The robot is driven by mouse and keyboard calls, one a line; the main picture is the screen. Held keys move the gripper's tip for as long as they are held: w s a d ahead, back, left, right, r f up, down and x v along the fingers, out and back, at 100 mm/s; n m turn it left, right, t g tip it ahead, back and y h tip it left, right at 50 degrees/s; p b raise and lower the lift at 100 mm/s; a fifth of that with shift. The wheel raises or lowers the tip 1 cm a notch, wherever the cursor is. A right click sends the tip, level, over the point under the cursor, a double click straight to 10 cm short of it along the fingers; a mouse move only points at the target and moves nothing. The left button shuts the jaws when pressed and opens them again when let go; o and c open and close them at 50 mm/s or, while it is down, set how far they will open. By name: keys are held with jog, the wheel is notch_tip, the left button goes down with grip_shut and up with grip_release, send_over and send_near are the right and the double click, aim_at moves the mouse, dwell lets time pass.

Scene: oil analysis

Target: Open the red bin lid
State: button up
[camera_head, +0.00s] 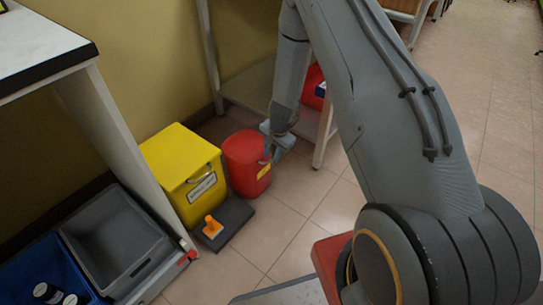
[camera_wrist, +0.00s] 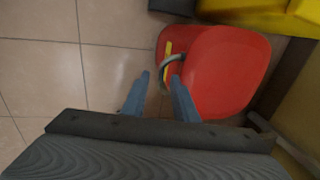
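The red bin (camera_head: 247,175) stands on the floor beside the yellow bin, and its red lid (camera_wrist: 228,70) looks closed. A grey curved handle (camera_wrist: 172,59) sits at the lid's front edge, above a yellow label strip. My gripper (camera_head: 276,150) is at the bin's front right, near the lid's height. In the wrist view my gripper's two fingers (camera_wrist: 160,78) are apart, with their tips close to the handle. Part of the handle shows between the tips; whether either finger touches it I cannot tell.
A grey crate (camera_head: 117,241) is at lower left. The tiled floor (camera_head: 300,205) in front is clear.

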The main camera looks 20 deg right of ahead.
grip_shut()
dwell(1.4)
